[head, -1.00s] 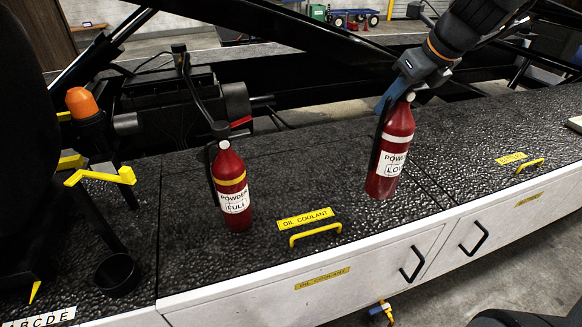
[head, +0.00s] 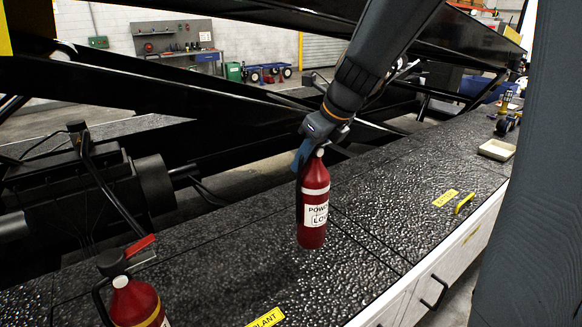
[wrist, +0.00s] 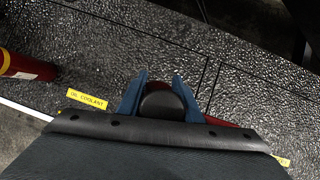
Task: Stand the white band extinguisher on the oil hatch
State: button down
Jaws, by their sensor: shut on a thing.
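The white band extinguisher (head: 313,222) is red, with a white band and a label reading POWDER LOW. It hangs nearly upright from my gripper (head: 308,150), just left of a panel seam. I cannot tell whether its base touches the deck. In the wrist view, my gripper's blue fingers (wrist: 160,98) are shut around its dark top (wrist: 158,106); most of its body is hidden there. The oil hatch (head: 215,275) is dark textured plate.
A second red extinguisher (head: 136,303) with a yellow band stands at the lower left; it also shows in the wrist view (wrist: 20,66). Another hatch with a yellow label (head: 446,198) and yellow handle (head: 465,202) lies right. A pale tray (head: 496,150) is farther back. Dark beams run behind.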

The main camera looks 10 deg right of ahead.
aim_at(320, 163)
jog(key=shift+f+b, duration=0.3)
jog(key=shift+f, duration=3.55)
jog(key=c, duration=1.3)
grip_release()
jog(key=shift+f, duration=0.1)
jog(key=shift+o, duration=0.2)
jog(key=shift+r, duration=0.3)
jog(key=v, duration=1)
jog(key=shift+s+d, duration=0.1)
jog(key=shift+v, duration=0.85)
